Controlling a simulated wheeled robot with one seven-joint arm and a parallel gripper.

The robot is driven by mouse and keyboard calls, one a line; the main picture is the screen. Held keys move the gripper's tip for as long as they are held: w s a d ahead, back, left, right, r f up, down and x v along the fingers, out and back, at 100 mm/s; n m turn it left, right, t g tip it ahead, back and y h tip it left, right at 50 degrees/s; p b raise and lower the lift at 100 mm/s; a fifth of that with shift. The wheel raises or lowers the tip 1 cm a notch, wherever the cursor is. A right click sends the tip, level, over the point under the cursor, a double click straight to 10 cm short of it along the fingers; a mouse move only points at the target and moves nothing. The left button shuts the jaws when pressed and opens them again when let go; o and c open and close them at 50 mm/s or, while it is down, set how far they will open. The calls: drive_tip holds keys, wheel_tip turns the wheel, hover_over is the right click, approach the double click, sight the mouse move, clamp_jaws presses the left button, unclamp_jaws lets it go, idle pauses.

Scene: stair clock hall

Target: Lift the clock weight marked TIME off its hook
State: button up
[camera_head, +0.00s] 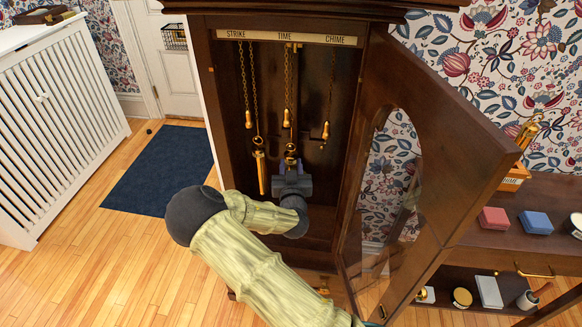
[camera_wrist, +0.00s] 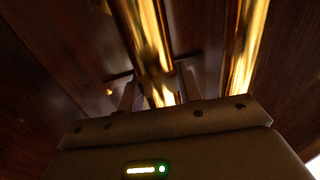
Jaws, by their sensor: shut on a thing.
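The clock weight under the TIME label (camera_head: 285,36) is a brass cylinder (camera_wrist: 143,40). In the head view only its top (camera_head: 290,160) shows, at the hook end of the middle chain (camera_head: 289,85); my gripper hides the rest. I cannot tell whether its hook still bears the load. My gripper (camera_head: 291,173) is inside the clock case, shut on this weight. In the wrist view its two fingers (camera_wrist: 160,88) stand on either side of the brass cylinder. The STRIKE weight (camera_head: 261,173) hangs close by on the left, and a second brass cylinder (camera_wrist: 241,50) shows in the wrist view.
The open glazed door (camera_head: 425,150) stands to the right of the case, close to my arm. No large weight shows on the CHIME chain (camera_head: 331,90). A brass weight (camera_head: 529,132) stands in an orange holder on the right shelf (camera_head: 470,232).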

clamp_jaws()
drive_tip(key=shift+r+p, duration=0.5)
drive_tip(key=shift+r, duration=0.35)
idle(0.8)
drive_tip(key=shift+s+a, duration=0.1)
drive_tip(key=shift+s, duration=0.45)
idle(1.1)
drive_tip(key=shift+s+a, duration=0.1)
drive_tip(key=shift+s, duration=0.4)
drive_tip(key=shift+s+a+f, duration=0.1)
drive_tip(key=shift+s+a, duration=0.05)
drive_tip(key=shift+s, duration=0.45)
drive_tip(key=shift+s+a, duration=0.1)
drive_tip(key=shift+s, duration=0.45)
